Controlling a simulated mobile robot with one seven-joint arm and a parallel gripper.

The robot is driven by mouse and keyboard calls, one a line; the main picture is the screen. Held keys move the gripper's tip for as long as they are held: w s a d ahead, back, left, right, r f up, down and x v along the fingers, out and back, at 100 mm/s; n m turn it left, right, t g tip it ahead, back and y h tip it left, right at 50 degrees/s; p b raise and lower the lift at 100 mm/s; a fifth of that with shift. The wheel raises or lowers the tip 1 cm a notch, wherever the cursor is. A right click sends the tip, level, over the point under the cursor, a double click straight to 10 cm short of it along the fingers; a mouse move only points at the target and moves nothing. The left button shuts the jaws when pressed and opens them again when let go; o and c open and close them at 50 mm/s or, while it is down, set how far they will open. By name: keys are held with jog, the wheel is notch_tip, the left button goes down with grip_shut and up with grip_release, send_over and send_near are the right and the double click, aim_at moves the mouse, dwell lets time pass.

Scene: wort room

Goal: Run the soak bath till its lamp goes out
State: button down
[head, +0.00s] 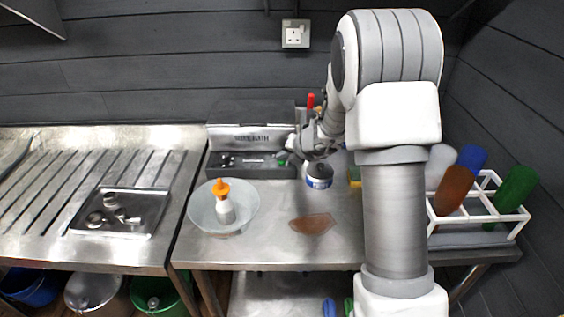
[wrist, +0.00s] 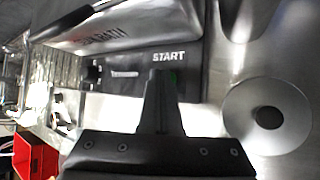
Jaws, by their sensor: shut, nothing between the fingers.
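The soak bath (head: 237,140) is a grey metal box with a dark front panel at the back of the steel table. Its panel also shows in the wrist view (wrist: 122,58), with the word START at its right end. A small green spot (wrist: 174,77) shows below START, partly hidden by my fingers; I cannot tell whether it is a button or a lamp. My gripper (wrist: 162,76) is shut and empty, its fingertips over the panel just below START. In the head view my gripper (head: 291,156) is at the panel's right end. I cannot tell whether it touches.
A glass bowl (head: 200,212) with an orange-capped bottle (head: 224,207) stands front left. A blue-and-white tin (head: 319,178) stands close beside my gripper. A brown patch (head: 312,224) lies on the table. A white rack (head: 478,207) with coloured bottles is at the right.

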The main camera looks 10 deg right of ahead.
aim_at(283, 165)
jog(key=shift+f, duration=0.15)
dwell(0.4)
jog(key=shift+r+p, duration=0.7)
jog(key=shift+r, duration=0.1)
jog(key=shift+r, duration=0.1)
notch_tip(283, 165, up, 5)
jog(key=p, duration=0.5)
